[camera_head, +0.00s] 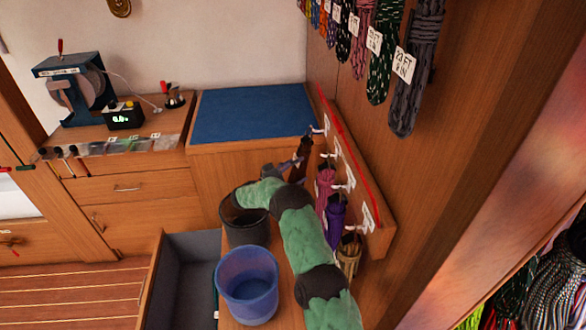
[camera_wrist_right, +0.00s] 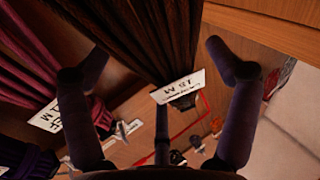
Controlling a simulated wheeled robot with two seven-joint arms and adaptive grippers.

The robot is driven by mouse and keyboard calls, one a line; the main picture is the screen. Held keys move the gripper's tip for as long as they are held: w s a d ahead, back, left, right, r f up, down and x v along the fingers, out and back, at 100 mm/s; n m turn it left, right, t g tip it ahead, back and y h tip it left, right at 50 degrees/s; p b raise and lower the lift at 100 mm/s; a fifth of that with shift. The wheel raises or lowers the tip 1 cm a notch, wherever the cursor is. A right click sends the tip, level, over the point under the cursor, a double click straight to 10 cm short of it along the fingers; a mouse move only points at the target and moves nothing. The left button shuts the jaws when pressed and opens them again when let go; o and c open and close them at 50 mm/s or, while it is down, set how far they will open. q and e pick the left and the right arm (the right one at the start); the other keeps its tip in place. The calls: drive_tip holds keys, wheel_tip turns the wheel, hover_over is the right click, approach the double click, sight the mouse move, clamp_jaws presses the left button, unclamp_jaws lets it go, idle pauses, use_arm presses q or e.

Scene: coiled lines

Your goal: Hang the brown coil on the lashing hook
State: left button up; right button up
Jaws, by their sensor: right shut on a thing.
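The brown coil (camera_head: 302,152) is at the far end of the hook rail (camera_head: 350,165) on the right wall. In the right wrist view the brown coil (camera_wrist_right: 160,38) hangs between my fingers, with a white tag (camera_wrist_right: 178,87) on it. My right gripper (camera_head: 288,166) is shut on it; its fingers show on both sides in the wrist view (camera_wrist_right: 160,66). The farthest hook (camera_head: 318,130) is right beside the coil's top. I cannot read which hook is the lashing hook, nor tell whether the coil touches it. My left gripper is not in view.
Pink (camera_head: 325,184), purple (camera_head: 335,214) and tan (camera_head: 348,256) coils hang along the rail, close to my right arm. A dark bucket (camera_head: 246,232) and a blue bucket (camera_head: 247,290) stand below. The blue-topped cabinet (camera_head: 250,112) is clear. Larger coils (camera_head: 420,60) hang above.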

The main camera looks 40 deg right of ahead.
sight(305, 170)
drive_tip(key=shift+s+d, duration=0.45)
drive_tip(key=shift+d, duration=0.4)
drive_tip(key=shift+s+d+f, duration=0.25)
drive_tip(key=shift+d+f, duration=0.15)
drive_tip(key=shift+d, duration=0.05)
drive_tip(key=shift+f, duration=0.15)
drive_tip(key=shift+s+f, duration=0.1)
drive_tip(key=shift+f, duration=0.1)
drive_tip(key=o, duration=1.4)
drive_tip(key=shift+d, duration=0.1)
drive_tip(key=a, duration=0.8)
drive_tip(key=a+f, duration=0.1)
drive_tip(key=a, duration=0.3)
drive_tip(key=shift+w, duration=0.2)
